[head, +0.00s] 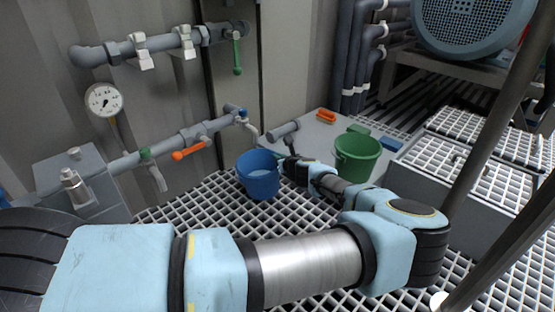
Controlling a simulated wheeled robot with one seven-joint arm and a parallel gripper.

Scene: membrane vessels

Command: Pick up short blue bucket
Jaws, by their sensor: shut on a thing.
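The fingers are small and partly hidden by my wrist. My arm comes in from the lower left and bends back toward the bucket.
A green bucket (357,154) stands right of my wrist on a grey surface (315,136) with an orange brush-like item (326,117). Pipes with valves and a gauge (103,100) line the left wall. A grating-topped box (455,175) stands at right. Open grating (200,205) lies left of the blue bucket.

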